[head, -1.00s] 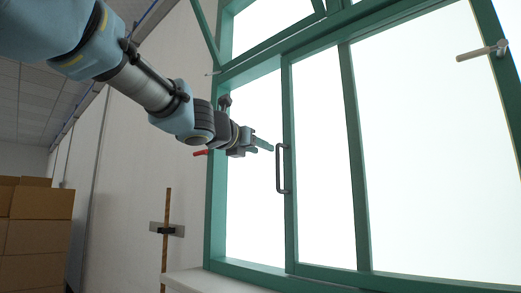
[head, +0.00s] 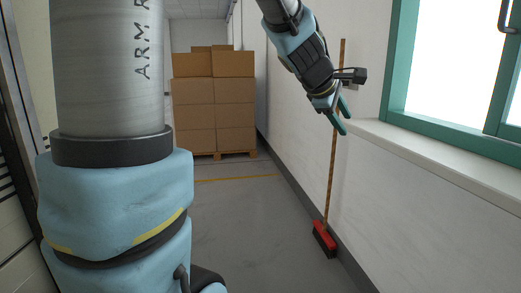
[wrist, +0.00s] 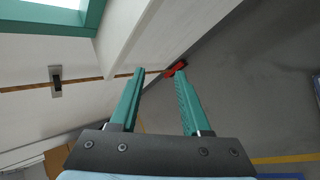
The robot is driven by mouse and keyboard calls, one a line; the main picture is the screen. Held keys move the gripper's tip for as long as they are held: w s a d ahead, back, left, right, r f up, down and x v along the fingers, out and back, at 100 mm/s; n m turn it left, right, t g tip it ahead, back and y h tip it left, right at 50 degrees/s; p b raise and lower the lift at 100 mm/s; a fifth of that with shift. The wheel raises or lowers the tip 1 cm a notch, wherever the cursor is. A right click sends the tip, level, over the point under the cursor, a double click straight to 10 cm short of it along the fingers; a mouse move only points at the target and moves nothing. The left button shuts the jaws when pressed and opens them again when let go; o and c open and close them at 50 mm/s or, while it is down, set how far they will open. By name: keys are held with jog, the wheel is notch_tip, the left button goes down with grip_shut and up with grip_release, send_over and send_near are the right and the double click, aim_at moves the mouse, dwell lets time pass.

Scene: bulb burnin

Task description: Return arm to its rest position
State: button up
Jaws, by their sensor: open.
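My gripper (head: 341,116) hangs at the upper right of the head view, pointing down and right. It is in front of the white wall and a broom handle, left of the window sill. In the wrist view its two green fingers (wrist: 158,98) are apart with nothing between them. Beyond the fingertips the wrist view shows the wall, the floor and the red broom head.
The broom (head: 324,239) leans on the wall, red head on the floor. The green-framed window (head: 450,126) and white sill (head: 440,158) are at right. Stacked cardboard boxes (head: 214,105) stand on a pallet at the back. The grey floor (head: 245,225) between is clear.

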jog(key=s+a+f+m+g+y, duration=0.2)
jog(key=s+a+f+m+y, duration=0.3)
jog(key=a+f, duration=0.65)
jog(key=s+a+f+m+g+y, duration=0.2)
jog(key=s+a+f+m, duration=0.55)
jog(key=a, duration=0.65)
notch_tip(320, 180, up, 12)
jog(key=a+p, duration=0.1)
jog(key=p, duration=1.3)
jog(key=shift+w+a+n+g, duration=0.2)
jog(key=shift+w+n+g, duration=0.1)
jog(key=shift+n, duration=0.15)
